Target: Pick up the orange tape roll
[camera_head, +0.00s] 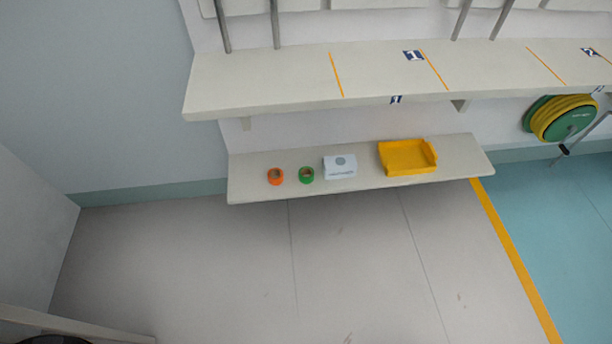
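The orange tape roll (275,177) is at the left part of the low shelf (250,188), near its front edge. It is small, with a dark round opening showing. A green tape roll (306,175) sits just to its right, with a small gap between them. My gripper is not in this view.
A white box (340,166) and a yellow tray (408,157) stand farther right on the low shelf. A longer shelf (270,85) overhangs above. A yellow-green hose reel (560,119) hangs at the right. The grey floor (230,270) in front is clear.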

